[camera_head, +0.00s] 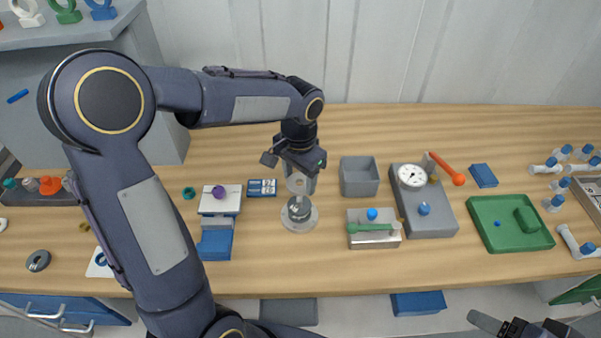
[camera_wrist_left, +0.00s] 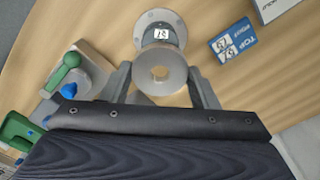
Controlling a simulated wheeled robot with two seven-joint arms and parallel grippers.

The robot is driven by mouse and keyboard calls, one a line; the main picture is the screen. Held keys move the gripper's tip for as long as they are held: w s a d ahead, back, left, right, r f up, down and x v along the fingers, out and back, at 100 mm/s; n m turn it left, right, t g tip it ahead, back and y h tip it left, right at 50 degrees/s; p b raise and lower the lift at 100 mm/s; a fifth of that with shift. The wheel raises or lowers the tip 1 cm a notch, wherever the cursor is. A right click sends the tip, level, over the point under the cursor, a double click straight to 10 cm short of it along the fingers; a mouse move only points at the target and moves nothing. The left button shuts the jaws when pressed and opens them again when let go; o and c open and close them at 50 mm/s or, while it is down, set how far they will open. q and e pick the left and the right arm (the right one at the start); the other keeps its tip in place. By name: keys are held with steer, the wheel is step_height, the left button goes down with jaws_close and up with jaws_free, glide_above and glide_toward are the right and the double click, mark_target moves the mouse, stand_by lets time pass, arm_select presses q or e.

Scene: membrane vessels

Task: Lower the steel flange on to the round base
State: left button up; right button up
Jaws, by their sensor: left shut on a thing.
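My left gripper (camera_head: 300,168) points down over the round base and is shut on a pale grey ring-like part with a central hole, the steel flange (camera_head: 305,184). In the left wrist view the flange (camera_wrist_left: 178,78) sits between the two fingers of the left gripper (camera_wrist_left: 160,70). The round base (camera_head: 312,223) is a pale disc on the table with a darker short cylinder on it. In the left wrist view the base (camera_wrist_left: 150,17) shows just beyond the flange, partly hidden by it. Any gap between them is hard to judge. My right gripper (camera_head: 502,325) is partly in view at the bottom right.
A blue-and-white card (camera_head: 262,187) and a block stand (camera_head: 219,204) lie left of the base. A grey open box (camera_head: 359,177), a metal block with a green handle (camera_head: 373,237) and a grey gauge plate (camera_head: 430,219) stand to the right. A green tray (camera_head: 495,238) lies farther right.

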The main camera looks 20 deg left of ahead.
arm_select(q)
steer(key=shift+f+b, duration=2.5)
steer(key=shift+f, duration=0.95)
steer(key=o, duration=1.2)
steer(key=shift+o, duration=0.2)
steer(key=shift+r, duration=0.15)
step_height(320, 180, up, 8)
steer(key=shift+f, duration=0.2)
steer(key=shift+s, duration=0.1)
